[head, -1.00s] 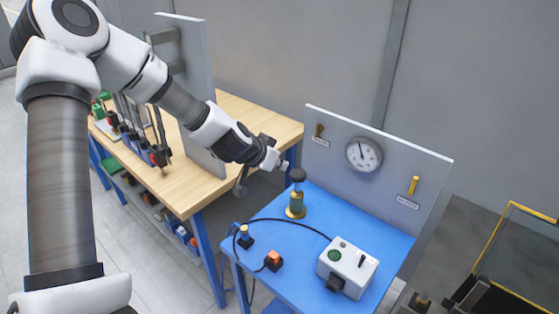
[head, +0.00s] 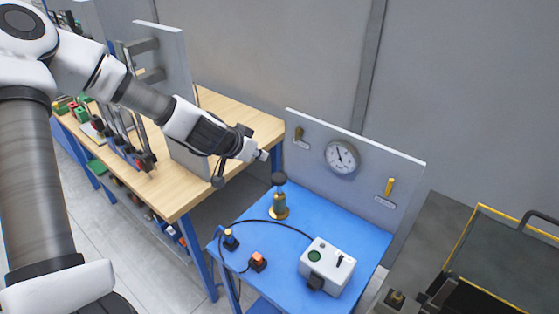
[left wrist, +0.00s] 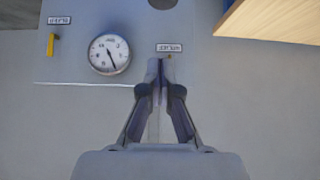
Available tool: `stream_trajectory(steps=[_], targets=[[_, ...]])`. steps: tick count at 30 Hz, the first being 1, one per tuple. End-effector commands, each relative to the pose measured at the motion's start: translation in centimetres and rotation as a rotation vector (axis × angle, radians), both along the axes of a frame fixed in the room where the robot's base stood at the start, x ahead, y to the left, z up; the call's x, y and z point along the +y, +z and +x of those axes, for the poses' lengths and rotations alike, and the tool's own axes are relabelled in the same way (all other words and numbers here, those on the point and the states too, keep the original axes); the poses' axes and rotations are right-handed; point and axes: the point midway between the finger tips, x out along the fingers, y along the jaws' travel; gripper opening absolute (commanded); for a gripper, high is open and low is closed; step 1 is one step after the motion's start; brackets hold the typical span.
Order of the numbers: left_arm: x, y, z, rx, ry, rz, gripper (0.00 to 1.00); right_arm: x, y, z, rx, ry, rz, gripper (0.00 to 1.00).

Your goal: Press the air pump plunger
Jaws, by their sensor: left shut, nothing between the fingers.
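The air pump (head: 279,207) stands upright on the blue table as a short brass-coloured cylinder, with a round dark plunger knob (head: 279,179) on top. My left gripper (head: 262,155) is shut and empty. In the head view it appears just above and left of the knob, with a visible gap. The left wrist view shows the closed fingers (left wrist: 161,68) in front of the grey panel. A dark round shape at that view's top edge may be the knob, but I cannot tell.
A grey panel (head: 309,160) with a dial gauge (head: 342,157) and yellow handle (head: 390,186) stands behind the pump. On the blue table (head: 250,213) are a white control box (head: 327,268), an orange button (head: 258,260) and a cable. A wooden workbench (head: 232,117) lies left.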

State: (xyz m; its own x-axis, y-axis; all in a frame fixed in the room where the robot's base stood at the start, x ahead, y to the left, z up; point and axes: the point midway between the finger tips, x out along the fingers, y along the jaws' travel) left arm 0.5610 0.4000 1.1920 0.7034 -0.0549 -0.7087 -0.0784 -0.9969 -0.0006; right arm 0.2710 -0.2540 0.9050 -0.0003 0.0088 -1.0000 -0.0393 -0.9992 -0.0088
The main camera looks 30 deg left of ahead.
Motion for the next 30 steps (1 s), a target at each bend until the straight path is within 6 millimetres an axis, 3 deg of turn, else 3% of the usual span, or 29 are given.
stream_trajectory(steps=[11,25,30], targets=[[0.0,-1.1,0.5,0.000,0.001,0.004,0.00,0.0,-1.1,-0.1,0.002,0.000,0.000,0.40],[-0.5,-8.4,7.1,0.000,-0.002,0.006,0.00,0.0,-8.9,-0.1,0.002,0.000,0.000,0.40],[-0.6,-10.6,7.0,0.003,-0.001,0.001,0.00,0.0,-9.9,-0.1,0.002,0.000,0.000,0.40]])
